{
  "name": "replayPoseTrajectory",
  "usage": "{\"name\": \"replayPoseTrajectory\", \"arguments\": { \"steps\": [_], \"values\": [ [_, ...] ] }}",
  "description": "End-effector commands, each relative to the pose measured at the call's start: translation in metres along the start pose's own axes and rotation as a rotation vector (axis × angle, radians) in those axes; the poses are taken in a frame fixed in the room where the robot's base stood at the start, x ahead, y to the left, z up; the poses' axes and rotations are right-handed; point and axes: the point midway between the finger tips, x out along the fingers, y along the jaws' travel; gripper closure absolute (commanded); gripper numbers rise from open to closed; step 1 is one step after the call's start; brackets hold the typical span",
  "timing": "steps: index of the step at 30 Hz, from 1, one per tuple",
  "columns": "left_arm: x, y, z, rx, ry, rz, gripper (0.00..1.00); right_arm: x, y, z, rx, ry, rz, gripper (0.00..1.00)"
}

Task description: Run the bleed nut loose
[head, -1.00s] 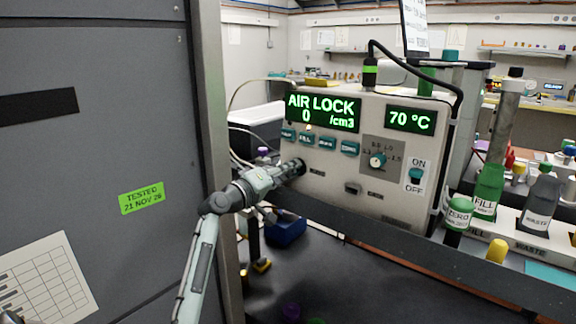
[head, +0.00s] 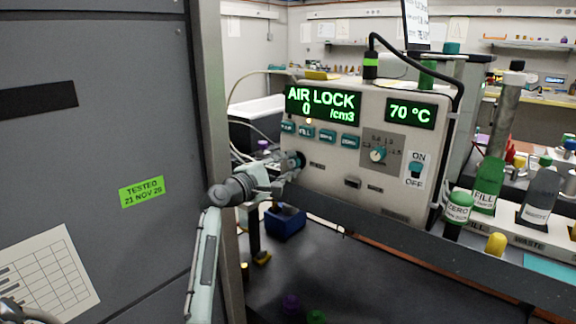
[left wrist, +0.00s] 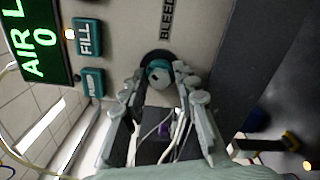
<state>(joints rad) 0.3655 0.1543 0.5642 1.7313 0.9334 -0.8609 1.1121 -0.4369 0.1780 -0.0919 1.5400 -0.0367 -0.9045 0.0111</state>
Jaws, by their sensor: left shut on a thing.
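The bleed nut (left wrist: 158,73) is a small teal knob in a black round seat, beside the "BLEED" label in the left wrist view. It sits on the front of the beige classifier panel (head: 340,170). My left gripper (left wrist: 156,82) is shut on the nut, with one finger on either side of it. In the head view the left gripper (head: 288,164) reaches the panel's lower left and mostly hides the nut; the black seat shows at its tip. The display reads "AIR LOCK 0 /cm3".
Teal buttons (head: 326,137) sit above the nut, and a dial (head: 378,155) and ON/OFF switch (head: 415,168) to its right. A tall grey cabinet (head: 100,150) stands close on the left. A blue block (head: 286,223) lies below. Bottles (head: 487,190) stand at right.

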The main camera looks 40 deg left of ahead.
Motion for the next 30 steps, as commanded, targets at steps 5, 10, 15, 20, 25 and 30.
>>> {"name": "replayPoseTrajectory", "arguments": {
  "steps": [5,10,15,20,25,30],
  "values": [
    [0.0014,0.0040,0.0025,-0.107,-0.004,0.008,1.00,-0.0004,0.0001,-0.0002,0.000,0.000,0.000,0.60],
    [0.0014,0.0045,0.0024,-0.172,-0.004,0.009,1.00,-0.0005,0.0001,-0.0002,0.000,0.000,0.000,0.60],
    [0.0013,0.0048,0.0023,-0.206,-0.004,0.010,1.00,-0.0006,0.0001,-0.0003,0.000,0.000,0.000,0.60],
    [0.0013,0.0050,0.0023,-0.216,-0.004,0.010,1.00,-0.0006,0.0001,-0.0003,0.000,0.000,0.000,0.60],
    [0.0013,0.0053,0.0024,-0.216,-0.004,0.010,1.00,-0.0007,0.0001,-0.0004,0.000,0.000,0.000,0.60],
    [0.0013,0.0053,0.0025,-0.215,-0.004,0.010,0.67,-0.0008,0.0001,-0.0005,0.000,0.000,0.000,0.60]
  ]
}}
